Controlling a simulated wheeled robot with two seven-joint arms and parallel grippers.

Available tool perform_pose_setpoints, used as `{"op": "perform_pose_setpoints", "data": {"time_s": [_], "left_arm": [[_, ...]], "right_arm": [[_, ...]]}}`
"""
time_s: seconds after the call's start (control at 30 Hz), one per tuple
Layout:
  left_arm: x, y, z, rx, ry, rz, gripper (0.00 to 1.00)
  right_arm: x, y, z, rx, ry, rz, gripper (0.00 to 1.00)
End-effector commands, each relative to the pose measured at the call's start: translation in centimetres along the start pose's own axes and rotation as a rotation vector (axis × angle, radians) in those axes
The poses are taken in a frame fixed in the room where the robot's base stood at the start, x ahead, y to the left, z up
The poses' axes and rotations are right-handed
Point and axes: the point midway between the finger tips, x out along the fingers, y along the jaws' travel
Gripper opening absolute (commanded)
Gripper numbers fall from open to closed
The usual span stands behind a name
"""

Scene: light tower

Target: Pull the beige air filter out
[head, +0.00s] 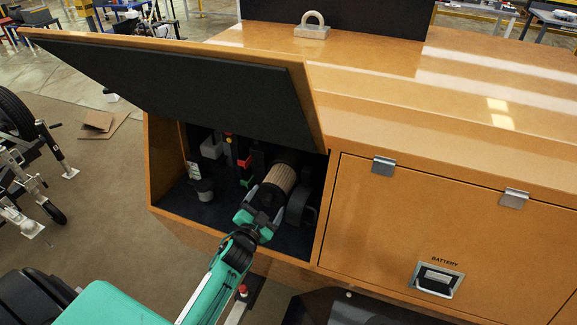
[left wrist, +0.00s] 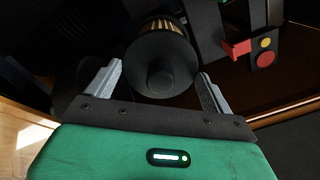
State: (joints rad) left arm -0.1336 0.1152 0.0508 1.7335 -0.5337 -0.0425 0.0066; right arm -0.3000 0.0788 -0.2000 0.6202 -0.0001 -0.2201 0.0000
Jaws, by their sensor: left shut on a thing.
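The beige air filter (head: 280,178) is a pleated cylinder inside the open compartment of the orange housing. Its dark end cap (left wrist: 162,70) faces me in the left wrist view, with the beige pleats behind it. My left gripper (head: 259,214) reaches into the compartment and is shut on the filter's near end. In the left wrist view its two grey fingers (left wrist: 160,77) stand on either side of the cap. The filter's far end meets a dark housing, and shadow hides the joint. My right gripper is not in view.
The raised door (head: 190,88) hangs over the compartment. A closed battery door (head: 440,230) is to the right. Red and green parts (head: 245,162) and a dark cylinder (head: 203,190) are left of the filter. The floor to the left of the housing is partly clear.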

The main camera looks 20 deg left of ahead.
Motion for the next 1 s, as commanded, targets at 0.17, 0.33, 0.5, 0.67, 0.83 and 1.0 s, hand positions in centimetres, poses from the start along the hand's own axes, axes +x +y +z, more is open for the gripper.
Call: {"op": "perform_pose_setpoints", "data": {"time_s": [0.17,0.33,0.5,0.67,0.83,1.0], "left_arm": [[-0.8,0.0,0.0,0.000,-0.001,0.000,0.58],[-1.4,0.0,0.0,0.000,-0.001,0.001,0.58],[-2.1,0.0,0.0,0.000,-0.001,0.000,0.58],[-2.8,0.0,0.0,0.000,0.000,0.000,0.58],[-3.4,0.0,-0.1,0.000,0.001,0.000,0.58],[-4.1,0.0,0.0,-0.001,0.000,0.000,0.58]], "right_arm": [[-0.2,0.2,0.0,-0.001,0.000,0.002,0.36],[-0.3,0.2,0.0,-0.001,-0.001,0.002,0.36],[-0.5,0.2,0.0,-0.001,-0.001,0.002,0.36],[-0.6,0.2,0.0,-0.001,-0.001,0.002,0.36],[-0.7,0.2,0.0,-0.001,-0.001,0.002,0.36],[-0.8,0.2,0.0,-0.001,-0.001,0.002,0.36]]}}
